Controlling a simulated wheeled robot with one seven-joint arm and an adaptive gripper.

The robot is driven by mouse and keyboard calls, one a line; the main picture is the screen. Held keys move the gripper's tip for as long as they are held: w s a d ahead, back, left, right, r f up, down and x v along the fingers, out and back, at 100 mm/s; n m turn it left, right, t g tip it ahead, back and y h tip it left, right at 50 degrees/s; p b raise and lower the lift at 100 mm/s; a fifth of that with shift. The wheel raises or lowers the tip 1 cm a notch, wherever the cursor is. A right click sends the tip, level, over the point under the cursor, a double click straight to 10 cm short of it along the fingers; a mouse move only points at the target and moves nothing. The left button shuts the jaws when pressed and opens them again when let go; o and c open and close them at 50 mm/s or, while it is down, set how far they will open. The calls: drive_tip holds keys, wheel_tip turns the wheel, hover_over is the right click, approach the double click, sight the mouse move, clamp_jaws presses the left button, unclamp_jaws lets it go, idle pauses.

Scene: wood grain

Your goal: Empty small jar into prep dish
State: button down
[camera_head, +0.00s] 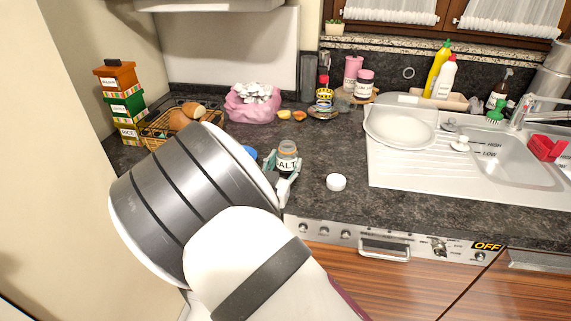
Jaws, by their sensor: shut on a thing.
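A small jar (288,149) with a label reading "ALT" in view stands upright, open at the top, with brownish contents or an inner surface showing. My gripper (284,166) is shut on the jar, with its pale green fingers on either side. The jar is at or just above the dark counter; I cannot tell which. A blue thing (250,151), perhaps the prep dish, shows just left of the jar. Most of it is hidden behind my arm. A round white lid (336,182) lies on the counter to the right of the jar.
A white plate (399,128) rests at the left of the sink (525,165). A wire basket (158,126) with bread, a pink bag (252,106) and stacked boxes (118,95) stand at the back left. The counter (335,150) right of the jar is mostly clear.

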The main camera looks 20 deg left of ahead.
sight(284, 152)
drive_tip(key=shift+r+p, duration=0.95)
drive_tip(key=shift+r, duration=0.8)
